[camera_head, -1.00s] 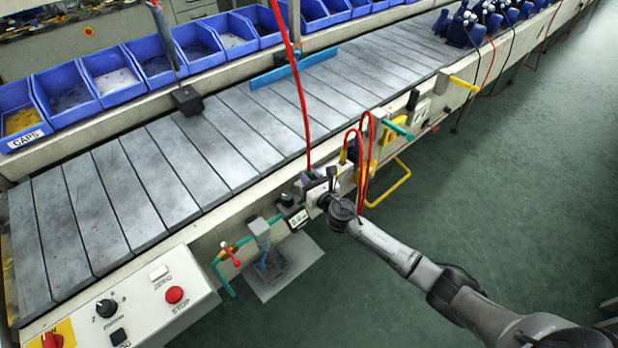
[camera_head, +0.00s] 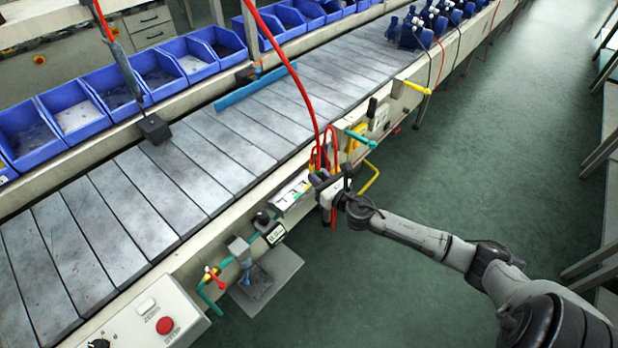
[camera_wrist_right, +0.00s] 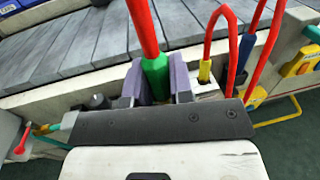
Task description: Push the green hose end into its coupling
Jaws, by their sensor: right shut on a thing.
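The green hose end (camera_wrist_right: 156,76) is a green sleeve on a thick red hose (camera_wrist_right: 143,25). My right gripper (camera_wrist_right: 158,84) is shut on it, with a purple-grey finger on each side. In the head view my right gripper (camera_head: 318,180) is at the front edge of the line, beside a pale block (camera_head: 291,196). The lower tip of the hose end is hidden behind the gripper body. I cannot make out the green coupling, nor tell whether the hose end touches it. My left gripper is not in view.
Red hoses with a yellow end (camera_wrist_right: 205,71) and a blue end (camera_wrist_right: 243,52) stand just right of my gripper. The slatted conveyor (camera_head: 150,195) runs behind. A small display (camera_head: 275,235) and a control box (camera_head: 150,318) are to the left along the front edge.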

